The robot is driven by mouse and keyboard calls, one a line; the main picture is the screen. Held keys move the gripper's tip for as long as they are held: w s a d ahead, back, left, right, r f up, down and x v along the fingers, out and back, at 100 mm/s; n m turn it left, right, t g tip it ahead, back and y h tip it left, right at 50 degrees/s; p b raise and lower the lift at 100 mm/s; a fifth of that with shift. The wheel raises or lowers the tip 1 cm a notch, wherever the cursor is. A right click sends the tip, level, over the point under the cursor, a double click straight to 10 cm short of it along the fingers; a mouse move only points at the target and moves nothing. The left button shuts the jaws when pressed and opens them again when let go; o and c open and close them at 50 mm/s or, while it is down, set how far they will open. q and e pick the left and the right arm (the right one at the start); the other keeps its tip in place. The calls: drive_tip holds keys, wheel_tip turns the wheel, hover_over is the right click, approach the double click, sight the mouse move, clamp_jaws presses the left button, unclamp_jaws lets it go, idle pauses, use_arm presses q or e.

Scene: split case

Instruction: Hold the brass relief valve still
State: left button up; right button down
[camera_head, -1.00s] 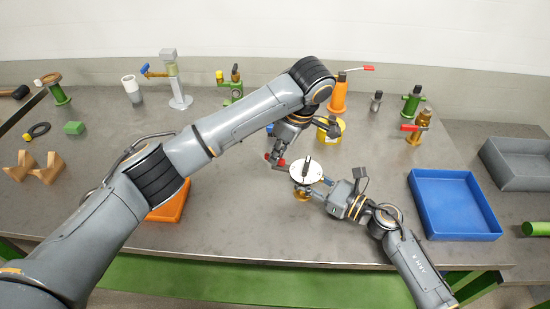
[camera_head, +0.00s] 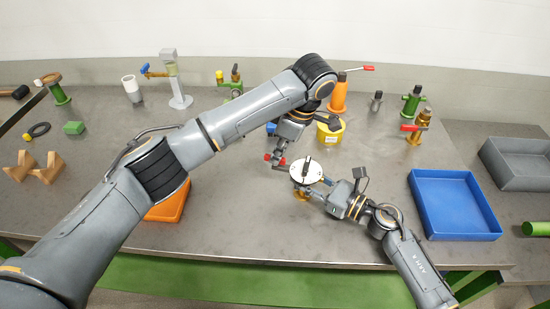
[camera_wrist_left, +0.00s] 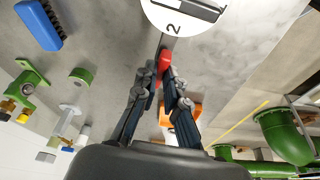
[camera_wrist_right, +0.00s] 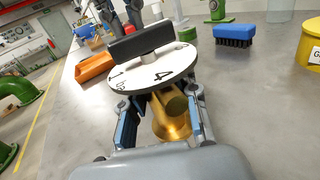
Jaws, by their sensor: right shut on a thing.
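The brass relief valve (camera_wrist_right: 170,125) stands upright near the table's front. Its white numbered dial (camera_head: 306,170) and dark crossbar handle (camera_wrist_right: 142,41) are on top. My right gripper (camera_head: 318,190) is shut on the brass body below the dial, seen between its fingers in the right wrist view (camera_wrist_right: 160,108). My left gripper (camera_head: 275,159) is at the dial's left side, its fingers a little apart. In the left wrist view a red piece (camera_wrist_left: 165,61) shows at its fingertips, close to the dial's edge (camera_wrist_left: 172,28); whether they touch is unclear.
A blue tray (camera_head: 412,180) lies to the right. A yellow container (camera_head: 331,134) stands behind the valve. An orange tray (camera_head: 170,208) lies to the left under my left arm. Several fittings line the back.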

use_arm(q)
drive_tip(key=shift+o, duration=1.4)
drive_tip(key=shift+r, duration=0.1)
drive_tip(key=shift+r, duration=2.9)
